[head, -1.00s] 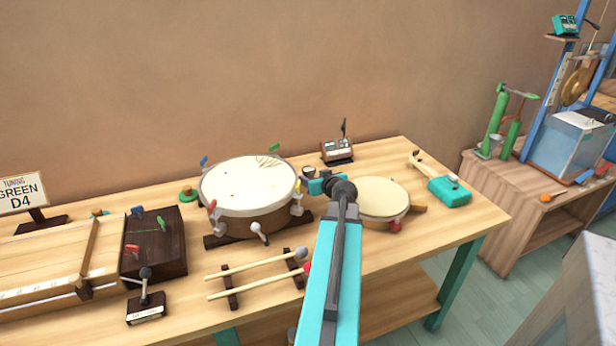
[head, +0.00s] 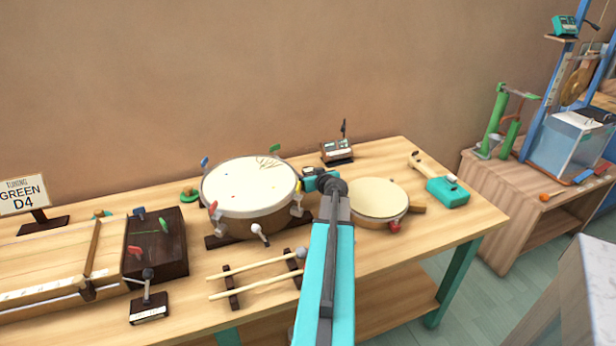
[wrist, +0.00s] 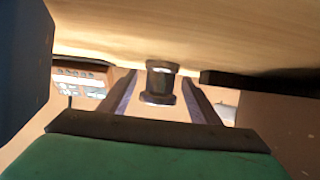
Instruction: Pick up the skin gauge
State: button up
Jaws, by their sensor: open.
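A small dark round piece with a lighter top, which I take to be the skin gauge (head: 308,170), stands on the bench just right of the large drum, partly hidden by my gripper. In the wrist view the gauge (wrist: 160,88) shows as a dark, waisted cylinder between my two fingers. My gripper (wrist: 160,76) is open, with one finger on each side of the gauge and a gap visible on both sides. In the head view my gripper (head: 318,181) is low beside the gauge, its fingertips mostly hidden by my own arm.
The large drum (head: 245,187) is close on the left, and a smaller drum (head: 375,198) is close on the right. A brown meter box (head: 337,151) stands behind. Two mallets (head: 255,265) lie on a rack in front.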

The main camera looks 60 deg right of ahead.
aim_at(309, 170)
dwell(0.4)
jog(key=c, duration=1.2)
jog(key=shift+r, duration=0.1)
jog(key=shift+r, duration=4.95)
